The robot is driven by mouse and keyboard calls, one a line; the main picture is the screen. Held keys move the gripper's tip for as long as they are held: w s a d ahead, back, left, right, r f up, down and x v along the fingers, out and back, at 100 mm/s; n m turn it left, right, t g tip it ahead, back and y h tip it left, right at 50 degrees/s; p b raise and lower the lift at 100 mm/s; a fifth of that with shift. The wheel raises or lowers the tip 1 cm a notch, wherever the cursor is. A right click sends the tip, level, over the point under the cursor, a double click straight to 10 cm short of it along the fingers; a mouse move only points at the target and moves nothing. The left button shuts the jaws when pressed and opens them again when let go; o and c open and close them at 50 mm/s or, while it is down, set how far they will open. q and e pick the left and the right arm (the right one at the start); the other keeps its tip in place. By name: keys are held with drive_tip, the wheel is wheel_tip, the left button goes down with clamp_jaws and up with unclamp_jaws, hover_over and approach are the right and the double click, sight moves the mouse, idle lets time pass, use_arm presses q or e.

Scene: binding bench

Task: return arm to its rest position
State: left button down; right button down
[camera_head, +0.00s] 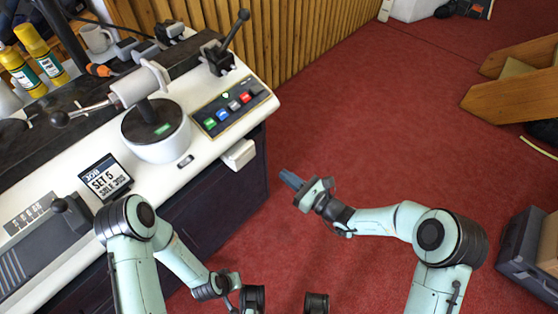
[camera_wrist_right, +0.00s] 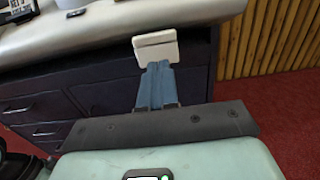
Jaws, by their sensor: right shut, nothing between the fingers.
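My right gripper (camera_head: 288,178) is over the red floor, to the right of the bench and clear of it in the head view. Its blue fingers are together with nothing between them, and they also show in the right wrist view (camera_wrist_right: 158,68). They point toward the bench's front side and the small white box (camera_head: 239,153) on it, which appears just beyond the fingertips in the wrist view (camera_wrist_right: 155,48). My right arm is bent at the elbow. My left arm reaches down along the bench front; its fingers cannot be made out near the bottom edge.
The white-topped bench (camera_head: 203,160) carries a button panel (camera_head: 233,105), a lever machine (camera_head: 155,130) and a sign (camera_head: 105,178). A wooden piece (camera_head: 490,98) stands at upper right and a dark crate (camera_head: 520,262) at lower right. Open red carpet (camera_head: 370,110) lies between.

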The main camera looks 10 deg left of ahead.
drive_tip(key=shift+s+d, duration=0.1)
drive_tip(key=shift+d, duration=0.05)
